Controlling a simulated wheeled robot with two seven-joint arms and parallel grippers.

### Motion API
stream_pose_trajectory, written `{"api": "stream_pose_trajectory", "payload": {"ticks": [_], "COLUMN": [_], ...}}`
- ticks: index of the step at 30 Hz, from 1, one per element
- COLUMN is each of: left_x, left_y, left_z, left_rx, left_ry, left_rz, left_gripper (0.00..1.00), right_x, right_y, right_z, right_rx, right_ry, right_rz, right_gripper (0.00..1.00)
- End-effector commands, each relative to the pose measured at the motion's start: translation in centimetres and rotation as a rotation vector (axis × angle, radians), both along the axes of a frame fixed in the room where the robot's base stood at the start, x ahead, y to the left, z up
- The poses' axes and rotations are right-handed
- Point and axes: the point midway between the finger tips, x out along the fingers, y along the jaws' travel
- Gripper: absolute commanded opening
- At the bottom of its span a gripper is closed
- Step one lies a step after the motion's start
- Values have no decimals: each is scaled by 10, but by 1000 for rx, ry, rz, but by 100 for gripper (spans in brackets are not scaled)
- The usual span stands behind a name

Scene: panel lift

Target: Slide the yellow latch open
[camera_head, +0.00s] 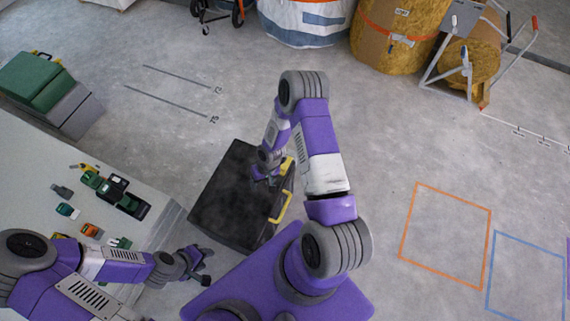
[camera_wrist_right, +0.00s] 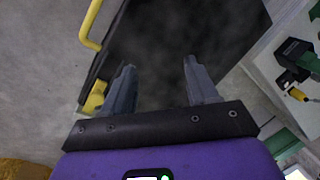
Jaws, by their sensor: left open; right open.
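A black panel (camera_head: 225,205) lies on the concrete floor, with a yellow handle (camera_head: 282,207) along its right edge. The yellow latch (camera_head: 287,164) is at that same edge, beyond the handle and partly hidden by my right arm. My right gripper (camera_head: 266,180) is over the panel beside the latch. In the right wrist view the open, empty fingers of my right gripper (camera_wrist_right: 158,66) point at the black surface. The latch (camera_wrist_right: 95,97) is just left of the left finger, outside the jaws; I cannot tell whether they touch. My left gripper (camera_head: 203,278) is open and empty, near the table.
A grey table (camera_head: 55,165) at the left bears several small tools. Green and grey cases (camera_head: 50,90) stand behind it. Large bags and a tipped hand cart (camera_head: 465,60) are at the back. Orange (camera_head: 445,235) and blue floor outlines mark clear floor at the right.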

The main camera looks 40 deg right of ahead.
Motion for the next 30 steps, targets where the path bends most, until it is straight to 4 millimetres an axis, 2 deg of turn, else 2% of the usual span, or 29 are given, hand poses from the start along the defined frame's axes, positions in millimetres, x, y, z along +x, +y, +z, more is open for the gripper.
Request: {"api": "stream_pose_trajectory", "payload": {"ticks": [1,3,6,9,14,24,30], "left_x": [0,0,1,1,1,1,1], "left_y": [0,0,0,0,0,0,0], "left_z": [-4,-5,-7,-8,-12,-29,-31], "left_rx": [0,0,0,0,0,0,0], "left_ry": [0,-1,-1,-1,-2,-2,-2], "left_rz": [0,0,0,-1,0,0,0], "left_gripper": [43,43,43,43,43,43,43], "right_x": [13,25,35,40,41,41,42], "right_y": [-30,-66,-107,-131,-141,-140,-140], "right_z": [-11,-18,-24,-26,-38,-90,-101], "right_rx": [-45,-103,-176,-223,-242,-240,-240], "right_ry": [4,19,36,49,57,54,52], "right_rz": [-13,-20,-33,-39,-41,-42,-41], "right_gripper": [59,59,59,59,59,59,59]}}
